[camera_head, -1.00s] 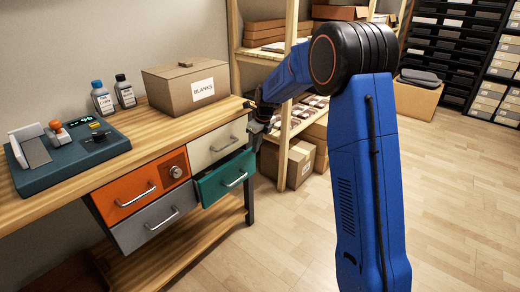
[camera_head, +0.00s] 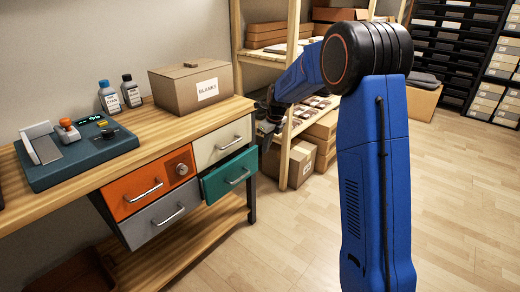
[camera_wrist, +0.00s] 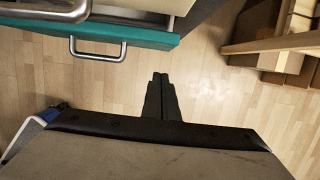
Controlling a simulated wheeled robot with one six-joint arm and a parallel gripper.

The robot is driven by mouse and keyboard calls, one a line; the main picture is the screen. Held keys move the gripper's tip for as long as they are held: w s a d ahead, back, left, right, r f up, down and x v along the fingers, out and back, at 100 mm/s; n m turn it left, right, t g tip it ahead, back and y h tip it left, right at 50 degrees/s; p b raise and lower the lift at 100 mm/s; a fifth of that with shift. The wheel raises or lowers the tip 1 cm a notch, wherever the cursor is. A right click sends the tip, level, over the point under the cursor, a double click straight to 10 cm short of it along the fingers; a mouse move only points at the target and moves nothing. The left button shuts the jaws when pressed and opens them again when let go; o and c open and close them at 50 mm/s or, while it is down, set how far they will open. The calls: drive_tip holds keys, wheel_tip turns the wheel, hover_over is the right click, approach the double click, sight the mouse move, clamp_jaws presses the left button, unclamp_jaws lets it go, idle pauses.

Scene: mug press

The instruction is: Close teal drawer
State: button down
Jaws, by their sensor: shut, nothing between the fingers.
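The teal drawer (camera_head: 222,186) is the lower right one in the wooden bench and stands partly pulled out, its front ahead of the neighbouring drawer fronts. In the wrist view its teal front (camera_wrist: 110,33) and metal handle (camera_wrist: 97,52) show at the upper left. My gripper (camera_wrist: 160,76) is shut and empty, its fingertips just below the right part of the teal front in that picture, with floor showing between. In the head view my gripper (camera_head: 268,126) is small and dark, beside the bench's right end; its fingers are hard to make out.
A cream drawer (camera_head: 210,150) sits above the teal one, with orange (camera_head: 128,187) and grey (camera_head: 150,218) drawers to the left. A wooden shelf (camera_head: 237,50) with cardboard boxes (camera_head: 300,163) stands right of the bench. Open floor (camera_head: 300,240) lies in front.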

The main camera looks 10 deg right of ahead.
drive_tip(key=v, duration=0.9)
drive_tip(key=w+d+f+n+t+h, duration=0.2)
drive_tip(key=w+d+f, duration=0.1)
drive_tip(key=d+f, duration=0.3)
drive_tip(key=w+d+f+n+t+h, duration=0.1)
drive_tip(key=w+d+f+t, duration=0.2)
drive_tip(key=d, duration=0.5)
drive_tip(key=n+t+y, duration=0.7)
drive_tip(key=n+y, duration=0.5)
drive_tip(key=n, duration=0.3)
approach(257, 148)
drive_tip(key=x, duration=0.6)
drive_tip(key=shift+w+a+f, duration=0.15)
drive_tip(key=shift+f, duration=0.05)
drive_tip(key=x, duration=0.4)
drive_tip(key=shift+w+a, duration=0.15)
drive_tip(key=shift+w, duration=0.05)
drive_tip(key=shift+w+r, duration=0.1)
drive_tip(key=shift+r, duration=0.15)
